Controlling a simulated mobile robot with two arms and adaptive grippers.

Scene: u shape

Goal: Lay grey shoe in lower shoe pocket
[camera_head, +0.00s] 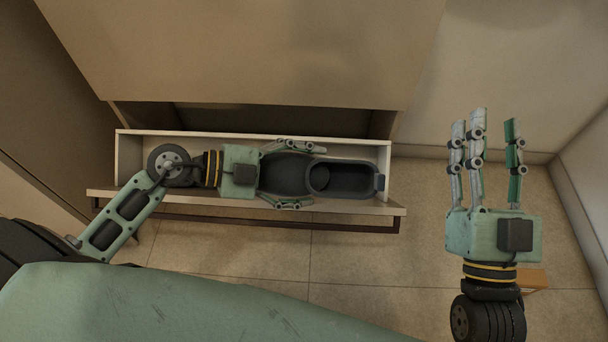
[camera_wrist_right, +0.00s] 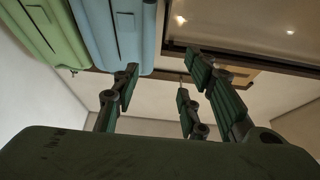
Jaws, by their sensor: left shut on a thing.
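The grey shoe (camera_head: 346,178) is dark grey and lies lengthwise, its opening facing up, inside or just above the open lower shoe pocket (camera_head: 128,158). Whether it touches the pocket floor I cannot tell. The pocket is a long pale drawer pulled out from the cabinet. My left gripper (camera_head: 302,174) is shut around the shoe's left part, one set of fingers on each long side. My right gripper (camera_head: 496,130) is empty, its fingers spread and pointing up, to the right of the pocket. Its fingers (camera_wrist_right: 190,90) also show spread in the right wrist view.
The cabinet front (camera_head: 240,50) rises behind the pocket. A dark rail (camera_head: 250,219) runs along the pocket's front. The tiled floor (camera_head: 400,290) is clear between the pocket and my right arm. Green (camera_wrist_right: 40,35) and blue (camera_wrist_right: 112,35) cases show in the right wrist view.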

